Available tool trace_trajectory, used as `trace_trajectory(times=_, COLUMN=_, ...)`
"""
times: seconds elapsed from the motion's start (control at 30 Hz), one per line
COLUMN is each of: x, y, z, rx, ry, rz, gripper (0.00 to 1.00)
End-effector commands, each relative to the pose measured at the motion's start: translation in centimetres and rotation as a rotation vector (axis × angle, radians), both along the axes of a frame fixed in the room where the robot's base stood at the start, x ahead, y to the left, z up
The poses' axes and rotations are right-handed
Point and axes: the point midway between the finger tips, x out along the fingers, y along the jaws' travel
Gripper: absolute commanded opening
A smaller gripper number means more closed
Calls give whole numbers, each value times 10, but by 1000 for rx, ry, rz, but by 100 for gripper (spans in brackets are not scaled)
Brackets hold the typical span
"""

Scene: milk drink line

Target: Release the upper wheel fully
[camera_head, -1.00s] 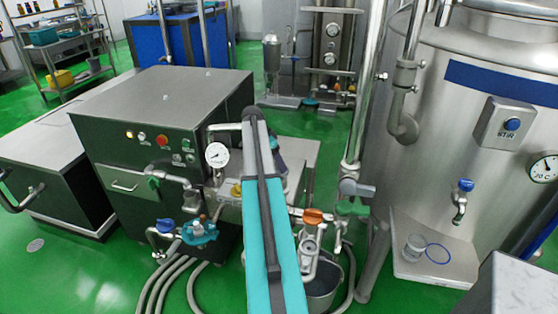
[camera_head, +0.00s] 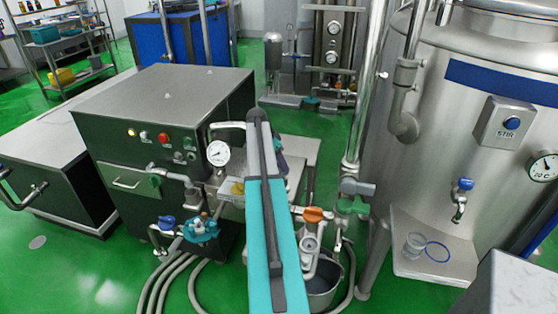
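I cannot clearly make out the upper wheel. My teal and dark grey arm covers the front right of the steel machine (camera_head: 165,90), and the wheel may be hidden behind it. Beside the arm, a white round pressure gauge (camera_head: 218,153) faces me, with a small yellow part (camera_head: 238,187) on the block below it. A teal valve body (camera_head: 201,228) with a blue handle (camera_head: 166,223) sits lower left. My gripper is not visible; the arm hides whatever is at its end.
An orange-handled valve (camera_head: 313,214) and a grey bucket (camera_head: 322,291) are just right of my arm. Hoses (camera_head: 170,285) lie on the green floor. A large steel tank (camera_head: 440,150) with a shelf holding a glass (camera_head: 414,243) stands right.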

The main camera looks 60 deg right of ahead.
Motion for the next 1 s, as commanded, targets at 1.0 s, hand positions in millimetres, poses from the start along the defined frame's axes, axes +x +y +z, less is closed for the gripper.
trace_trajectory(times=1.0, x=3, y=7, z=3, rx=-10, ry=-16, rz=545, gripper=31)
